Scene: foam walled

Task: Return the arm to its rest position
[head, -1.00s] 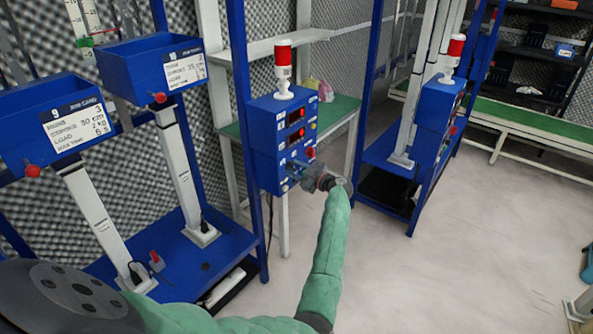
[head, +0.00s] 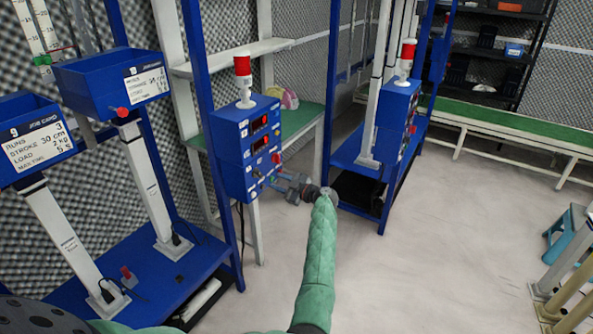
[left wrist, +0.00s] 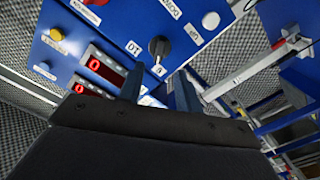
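My left arm, in a green sleeve, reaches up from the bottom of the head view. Its gripper (head: 276,184) is just to the right of the lower part of a blue control box (head: 232,159). In the left wrist view the two fingers of this gripper (left wrist: 159,90) stand apart with nothing between them. Beyond them the box's face (left wrist: 115,38) shows a dark rotary knob (left wrist: 159,47) and red digit displays (left wrist: 104,66). The fingertips look clear of the knob. My right gripper is not in view.
A red-and-white beacon (head: 243,80) stands on the box. Blue bins with job cards (head: 112,80) and a blue rack base (head: 150,265) are at left. A second control box (head: 395,118) is farther back. A blue stool (head: 568,232) stands at right. The floor (head: 430,260) between is clear.

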